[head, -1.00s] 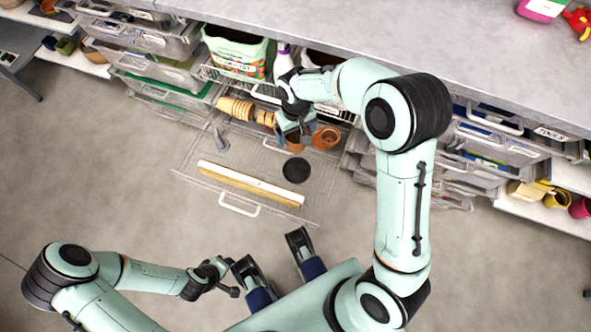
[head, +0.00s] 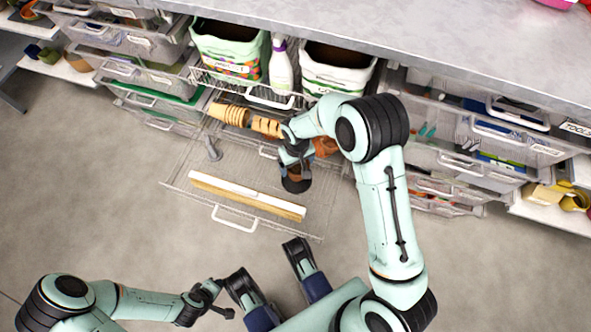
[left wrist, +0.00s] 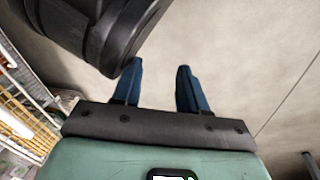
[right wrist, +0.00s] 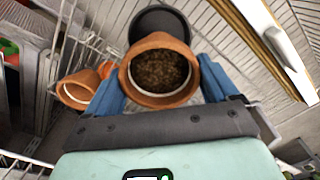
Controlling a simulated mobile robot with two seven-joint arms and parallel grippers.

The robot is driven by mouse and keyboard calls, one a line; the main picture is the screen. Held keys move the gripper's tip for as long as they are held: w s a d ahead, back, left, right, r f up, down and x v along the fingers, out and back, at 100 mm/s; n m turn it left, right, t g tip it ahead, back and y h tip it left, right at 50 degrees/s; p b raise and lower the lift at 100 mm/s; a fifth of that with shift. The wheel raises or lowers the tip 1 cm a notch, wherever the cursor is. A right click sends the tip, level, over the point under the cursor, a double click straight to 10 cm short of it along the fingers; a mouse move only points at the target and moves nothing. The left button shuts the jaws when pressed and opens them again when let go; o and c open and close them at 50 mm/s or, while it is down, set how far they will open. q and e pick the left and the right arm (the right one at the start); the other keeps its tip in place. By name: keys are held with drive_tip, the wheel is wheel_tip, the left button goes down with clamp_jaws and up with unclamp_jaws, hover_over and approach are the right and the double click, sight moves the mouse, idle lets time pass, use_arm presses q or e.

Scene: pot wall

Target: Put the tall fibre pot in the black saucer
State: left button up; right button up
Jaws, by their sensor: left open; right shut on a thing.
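My right gripper (right wrist: 160,82) is shut on an orange-brown pot (right wrist: 160,100) with a pale inner edge and speckled brown inside. I take it to be the tall fibre pot. The black saucer (right wrist: 160,18) shows behind its rim in the right wrist view, partly hidden by it. In the head view the right gripper (head: 297,167) holds the pot low over the saucer (head: 296,186); I cannot tell whether they touch. My left gripper (left wrist: 158,70) is open and empty above bare floor.
The pulled-out wire drawer (head: 180,185) holds a white-and-tan bar (head: 245,196), a pot stack (head: 230,114) and orange pots (right wrist: 77,90) beside my right gripper. Bags (head: 230,48) and a spray bottle (head: 281,68) stand in the basket above. The counter edge overhangs behind.

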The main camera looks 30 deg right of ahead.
sight(297, 167)
use_arm(q)
drive_tip(key=shift+s+a+f+g+b, duration=0.1)
drive_tip(key=shift+s+f+g+b, duration=0.2)
drive_tip(key=shift+s+f, duration=0.4)
drive_tip(key=shift+s+a+f+g+b, duration=0.1)
drive_tip(key=shift+s+f+g+b, duration=0.1)
drive_tip(key=shift+s+f+b, duration=0.4)
use_arm(e)
drive_tip(key=shift+f, duration=2.25)
use_arm(q)
drive_tip(key=shift+s+r, duration=0.1)
drive_tip(key=shift+s, duration=0.1)
use_arm(e)
drive_tip(key=shift+f, duration=0.15)
drive_tip(key=shift+f, duration=0.1)
drive_tip(key=o, duration=0.9)
drive_tip(key=shift+c, duration=0.2)
use_arm(q)
drive_tip(key=shift+s, duration=0.15)
use_arm(e)
wheel_tip(297, 167, up, 12)
drive_tip(key=p, duration=0.3)
drive_tip(key=shift+f+p, duration=0.15)
drive_tip(key=shift+p, duration=0.25)
use_arm(q)
drive_tip(key=w+d+r+t, duration=0.1)
drive_tip(key=w+r+t, duration=0.1)
drive_tip(key=w+r, duration=0.4)
use_arm(e)
drive_tip(key=shift+r, duration=0.4)
